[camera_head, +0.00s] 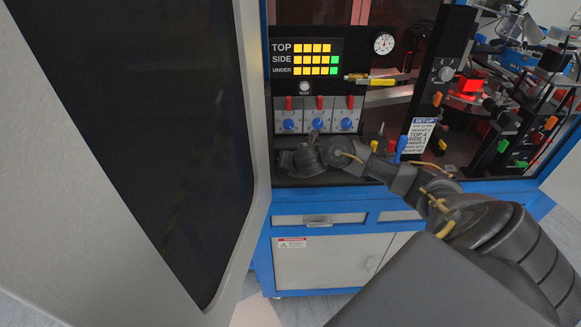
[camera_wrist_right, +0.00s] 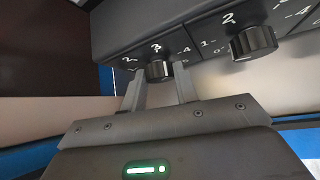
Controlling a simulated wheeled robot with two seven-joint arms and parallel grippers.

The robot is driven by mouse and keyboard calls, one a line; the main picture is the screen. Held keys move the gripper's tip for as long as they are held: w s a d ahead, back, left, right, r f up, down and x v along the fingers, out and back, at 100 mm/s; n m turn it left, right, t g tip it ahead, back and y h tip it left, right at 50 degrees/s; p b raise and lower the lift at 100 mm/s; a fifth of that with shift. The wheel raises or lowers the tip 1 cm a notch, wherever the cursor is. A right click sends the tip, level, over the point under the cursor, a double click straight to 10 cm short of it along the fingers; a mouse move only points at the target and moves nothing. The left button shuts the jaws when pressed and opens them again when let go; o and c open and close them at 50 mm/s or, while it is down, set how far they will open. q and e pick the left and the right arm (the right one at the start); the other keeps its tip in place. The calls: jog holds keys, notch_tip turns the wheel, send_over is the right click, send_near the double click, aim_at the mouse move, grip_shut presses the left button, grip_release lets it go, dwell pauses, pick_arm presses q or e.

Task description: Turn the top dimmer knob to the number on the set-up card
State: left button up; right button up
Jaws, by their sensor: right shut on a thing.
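In the right wrist view, the fingers of my right gripper (camera_wrist_right: 159,92) are shut on a black dimmer knob (camera_wrist_right: 160,70), one finger on each side. A 3 stands over this knob, with 2 and 4 to its sides. I cannot tell from its view which lamp it serves. In the head view, my right gripper (camera_head: 312,142) is just below the control boxes, and this black knob does not show. The set-up card (camera_head: 420,135) on the right post seems to read TOP 4. The light display (camera_head: 308,59) shows a TOP row of yellow bars. My left gripper is not in view.
A second black knob (camera_wrist_right: 253,42) with a 2 over it sits to the right. Control boxes carry blue knobs (camera_head: 318,124) and red switches. A large grey door (camera_head: 235,100) stands open at left. A gauge (camera_head: 384,43) is above.

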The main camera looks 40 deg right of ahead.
jog(key=t+y+b, duration=0.1)
jog(key=b, duration=0.1)
jog(key=m+t+y+b, duration=0.1)
jog(key=b, duration=0.2)
jog(key=f+m+b, duration=0.1)
jog(key=b, duration=0.2)
jog(key=shift+s+d+t+y, duration=0.25)
jog(key=shift+t+y, duration=0.15)
jog(key=shift+r+m+t+y+b, duration=0.2)
jog(key=shift+m+t+y+b, duration=0.15)
jog(key=shift+b, duration=0.6)
jog(key=o, duration=1)
jog(key=p+v, duration=0.2)
jog(key=v, duration=0.8)
jog(key=shift+d+f, duration=0.1)
jog(key=shift+s+r+p, duration=0.25)
jog(key=shift+s+p, duration=0.1)
jog(key=shift+s, duration=0.05)
